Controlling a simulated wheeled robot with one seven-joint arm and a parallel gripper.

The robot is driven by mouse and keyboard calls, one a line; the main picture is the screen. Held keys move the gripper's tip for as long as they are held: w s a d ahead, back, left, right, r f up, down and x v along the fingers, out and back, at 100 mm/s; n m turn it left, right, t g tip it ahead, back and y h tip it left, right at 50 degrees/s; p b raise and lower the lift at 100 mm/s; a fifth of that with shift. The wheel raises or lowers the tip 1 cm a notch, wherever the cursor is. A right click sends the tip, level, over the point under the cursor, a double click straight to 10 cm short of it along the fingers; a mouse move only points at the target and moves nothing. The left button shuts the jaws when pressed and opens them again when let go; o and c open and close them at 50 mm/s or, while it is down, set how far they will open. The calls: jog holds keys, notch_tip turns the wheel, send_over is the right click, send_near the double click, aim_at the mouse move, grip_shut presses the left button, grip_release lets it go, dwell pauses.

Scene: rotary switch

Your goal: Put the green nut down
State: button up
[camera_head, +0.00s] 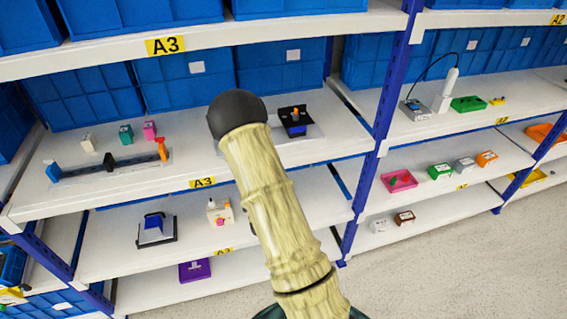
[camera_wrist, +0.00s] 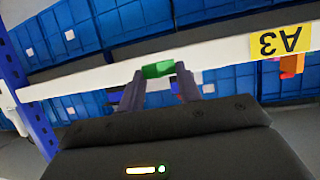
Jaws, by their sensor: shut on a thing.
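The green nut (camera_wrist: 157,69) shows in the wrist view as a small green block between the two dark fingertips. My gripper (camera_wrist: 160,73) is shut on it. In the picture the nut overlaps the white shelf edge (camera_wrist: 90,82); I cannot tell whether it touches anything. In the head view my own arm covers the middle of the picture, and neither the gripper nor the held nut can be made out there.
The shelf marked A3 (camera_head: 203,183) carries a dark bar fixture (camera_head: 110,165), small coloured blocks and a black-and-blue device (camera_head: 294,120). Blue bins (camera_head: 170,80) line the back. A blue upright (camera_head: 392,85) divides the bays. Bare white surface shows between items.

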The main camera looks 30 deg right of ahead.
jog(key=s+a+f+n+t+y, duration=0.1)
jog(key=s+a+f+n+y, duration=0.1)
jog(key=a+f+n+y, duration=0.2)
jog(key=a+f, duration=0.3)
jog(key=a, duration=0.4)
jog(key=shift+a+f+y, duration=0.15)
jog(key=shift+f+y, duration=0.15)
jog(key=shift+w, duration=0.1)
